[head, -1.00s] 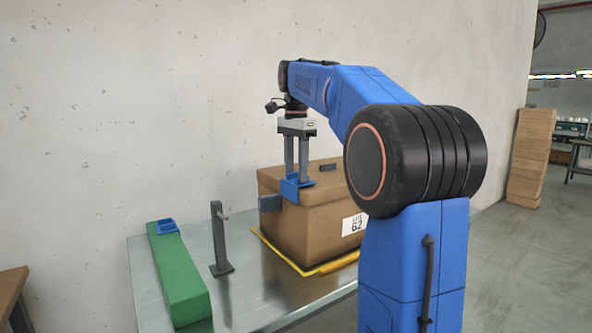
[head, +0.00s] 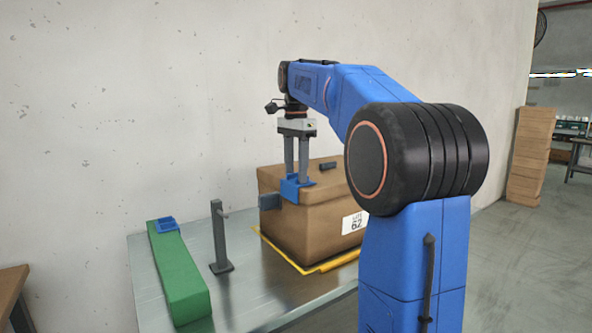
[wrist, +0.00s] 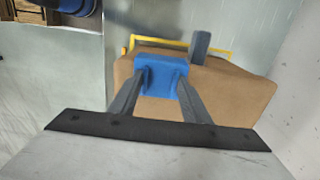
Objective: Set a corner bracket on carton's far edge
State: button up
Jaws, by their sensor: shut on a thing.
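The brown carton (head: 287,229) with a "LOT 62" label stands on the metal table. In the wrist view the carton (wrist: 240,92) lies below my gripper. My gripper (head: 296,180) points down at the carton's left top edge and is shut on a blue corner bracket (head: 291,190). In the wrist view the bracket (wrist: 162,68) sits between the two fingers, at the carton's edge. I cannot tell whether the bracket rests fully on the carton. A second blue bracket (head: 167,225) sits on the green block (head: 181,278) at the left.
A dark upright post (head: 219,240) stands on the table (head: 240,294) between green block and carton. Yellow strips (head: 320,268) border the carton's base. A concrete wall (head: 120,110) rises behind.

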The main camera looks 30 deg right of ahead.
jog(key=o, duration=1.6)
jog(key=shift+c, duration=0.2)
notch_tip(320, 180, up, 7)
dwell(0.6)
